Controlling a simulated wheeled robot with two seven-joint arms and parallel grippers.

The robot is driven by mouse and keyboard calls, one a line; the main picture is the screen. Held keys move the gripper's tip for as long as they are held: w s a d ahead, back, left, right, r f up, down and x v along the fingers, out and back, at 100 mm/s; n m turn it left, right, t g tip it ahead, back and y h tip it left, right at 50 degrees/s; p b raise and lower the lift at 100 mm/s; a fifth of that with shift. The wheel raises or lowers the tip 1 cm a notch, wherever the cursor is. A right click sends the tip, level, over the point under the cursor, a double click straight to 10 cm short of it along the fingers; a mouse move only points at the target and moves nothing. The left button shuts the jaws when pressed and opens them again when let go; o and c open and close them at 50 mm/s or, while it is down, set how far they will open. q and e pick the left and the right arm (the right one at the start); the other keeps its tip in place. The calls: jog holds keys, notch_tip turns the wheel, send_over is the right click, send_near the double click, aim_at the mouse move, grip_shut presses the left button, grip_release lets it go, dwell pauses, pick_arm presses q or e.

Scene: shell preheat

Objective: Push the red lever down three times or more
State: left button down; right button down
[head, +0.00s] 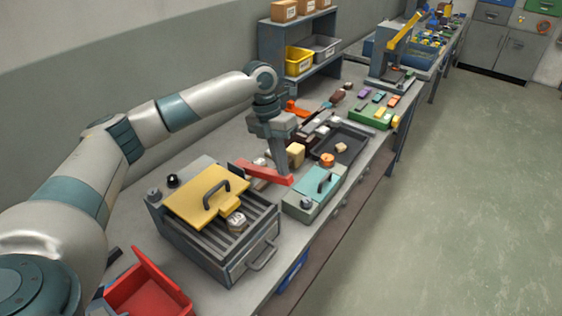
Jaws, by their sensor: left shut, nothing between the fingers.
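The red lever (262,173) is a flat red bar on the bench, to the right of the grey box with the yellow lid. It slopes slightly down toward the right. My left gripper (283,174) points down with its fingers shut and empty, at the lever's right end. The fingertips look to be at or just behind the bar; whether they touch it I cannot tell. The lever's base is partly hidden behind the box and the bar. My right gripper is not in view.
The grey slatted box (215,250) with a yellow lid (190,200) stands in front. A teal-lidded box (318,186) is close on the right. A black tray (352,148), loose blocks and a shelf (335,62) lie behind. A red bin (145,290) is at the lower left.

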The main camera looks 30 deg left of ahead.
pick_arm(q)
jog(key=shift+d, duration=0.1)
jog(key=shift+s+d+f, duration=0.1)
jog(key=shift+d+f, duration=0.05)
jog(key=shift+f, duration=0.1)
jog(key=shift+d+f+y+p, duration=0.15)
jog(key=shift+d+f+y, duration=0.1)
jog(key=shift+f, duration=0.3)
jog(key=shift+d+f+y+p, duration=0.1)
jog(key=shift+d+f+y, duration=0.1)
jog(key=shift+f, duration=0.35)
jog(key=shift+d+f+y+p, duration=0.15)
jog(key=shift+f+y, duration=0.1)
jog(key=shift+f, duration=0.3)
jog(key=shift+r, duration=0.55)
notch_tip(320, 180, up, 16)
jog(key=a+b, duration=0.2)
jog(key=b, duration=0.2)
jog(key=shift+a+r+b, duration=0.15)
jog(key=shift+a+b, duration=0.15)
jog(key=shift+b, duration=0.1)
